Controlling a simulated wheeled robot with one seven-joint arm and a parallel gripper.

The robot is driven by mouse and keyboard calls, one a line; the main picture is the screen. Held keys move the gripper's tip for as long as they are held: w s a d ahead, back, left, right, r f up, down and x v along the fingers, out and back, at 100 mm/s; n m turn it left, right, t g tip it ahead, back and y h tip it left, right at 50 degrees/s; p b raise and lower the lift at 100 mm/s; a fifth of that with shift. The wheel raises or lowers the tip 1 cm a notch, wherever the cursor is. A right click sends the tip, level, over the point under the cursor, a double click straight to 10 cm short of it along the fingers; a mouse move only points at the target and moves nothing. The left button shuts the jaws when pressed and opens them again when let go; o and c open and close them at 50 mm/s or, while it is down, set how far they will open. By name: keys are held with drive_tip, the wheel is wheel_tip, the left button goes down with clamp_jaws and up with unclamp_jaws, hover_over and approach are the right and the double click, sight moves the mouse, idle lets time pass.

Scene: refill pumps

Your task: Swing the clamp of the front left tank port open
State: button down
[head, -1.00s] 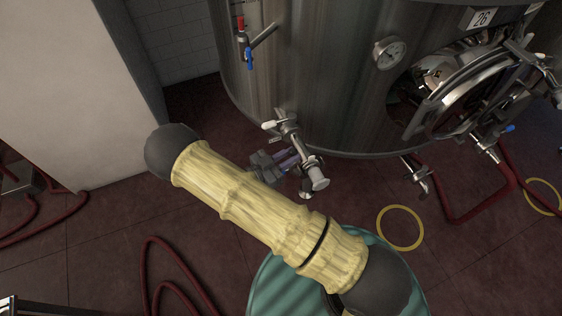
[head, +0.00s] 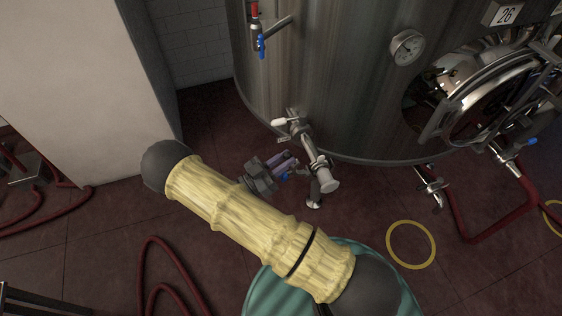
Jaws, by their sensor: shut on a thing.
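The front left tank port (head: 318,165) is a steel pipe with a capped end, low on the tank (head: 330,80). A white-handled valve (head: 286,122) sits above it. My gripper (head: 292,163) is just left of the port, low behind my arm, with its fingers pointing toward the port. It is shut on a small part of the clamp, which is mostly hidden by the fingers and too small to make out. A small metal piece (head: 314,200) hangs below the capped end.
An open round manway (head: 490,95) and a gauge (head: 407,47) are on the tank at right. Red hoses (head: 480,225) and a yellow ring (head: 411,244) lie on the floor. A white wall block (head: 80,90) stands at left.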

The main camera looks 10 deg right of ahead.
drive_tip(key=shift+d+f, duration=0.1)
drive_tip(key=c, duration=1.3)
unclamp_jaws()
drive_tip(key=b+v, duration=0.4)
drive_tip(key=v, duration=1.3)
drive_tip(key=shift+a, duration=0.25)
